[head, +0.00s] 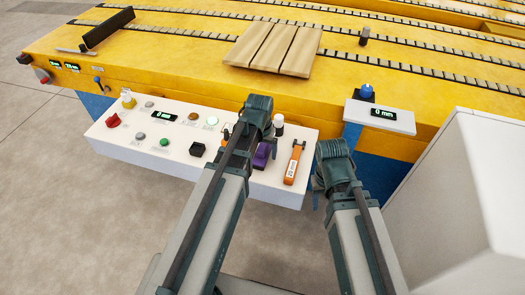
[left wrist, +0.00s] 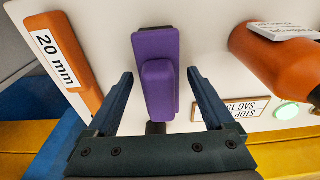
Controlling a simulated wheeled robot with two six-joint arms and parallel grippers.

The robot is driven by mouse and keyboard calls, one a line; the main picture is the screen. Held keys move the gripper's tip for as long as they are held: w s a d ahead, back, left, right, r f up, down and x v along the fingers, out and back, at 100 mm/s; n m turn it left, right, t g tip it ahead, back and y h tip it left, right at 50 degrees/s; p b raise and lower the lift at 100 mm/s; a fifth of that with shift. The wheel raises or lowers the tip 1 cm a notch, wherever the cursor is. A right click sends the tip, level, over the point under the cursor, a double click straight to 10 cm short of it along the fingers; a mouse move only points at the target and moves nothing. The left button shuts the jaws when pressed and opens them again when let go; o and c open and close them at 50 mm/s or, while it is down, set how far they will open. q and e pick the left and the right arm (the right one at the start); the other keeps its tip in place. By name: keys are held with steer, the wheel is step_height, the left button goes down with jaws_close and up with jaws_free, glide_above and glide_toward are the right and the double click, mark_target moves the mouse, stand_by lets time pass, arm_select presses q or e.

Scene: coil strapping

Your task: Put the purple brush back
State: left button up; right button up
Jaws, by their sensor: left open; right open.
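The purple brush (head: 262,155) lies on the white control panel (head: 120,142), partly hidden by my left arm in the head view. In the left wrist view the brush (left wrist: 158,85) shows as a purple block with a raised part, and a dark end points toward my gripper. My left gripper (left wrist: 160,75) is open above the panel, one finger on each side of the brush with visible gaps. In the head view my left gripper (head: 258,138) is mostly hidden by its own wrist. My right gripper (head: 319,182) is open and empty, right of the panel.
An orange 20 mm tool (head: 294,163) lies right of the brush. Another orange object (left wrist: 278,58) with a white tag is on the brush's other side. Buttons and knobs cover the panel's left part. A yellow table (head: 190,50) with wooden boards (head: 272,48) stands behind.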

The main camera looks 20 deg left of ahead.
mark_target(261, 149)
arm_select(q)
steer(key=r+p, duration=0.4)
steer(key=s+r+p, duration=0.1)
steer(key=r+p, duration=0.2)
steer(key=r, duration=0.1)
steer(key=r+p, duration=0.4)
steer(key=shift+s+p, duration=0.25)
steer(key=shift+p, duration=0.05)
steer(key=s+d+m+g+y, duration=0.1)
steer(key=s+d+m, duration=0.2)
steer(key=s+d, duration=0.7)
steer(key=s, duration=0.2)
steer(key=shift+s+d+g, duration=0.25)
steer(key=shift+s+g, duration=0.05)
steer(key=shift+s, duration=0.1)
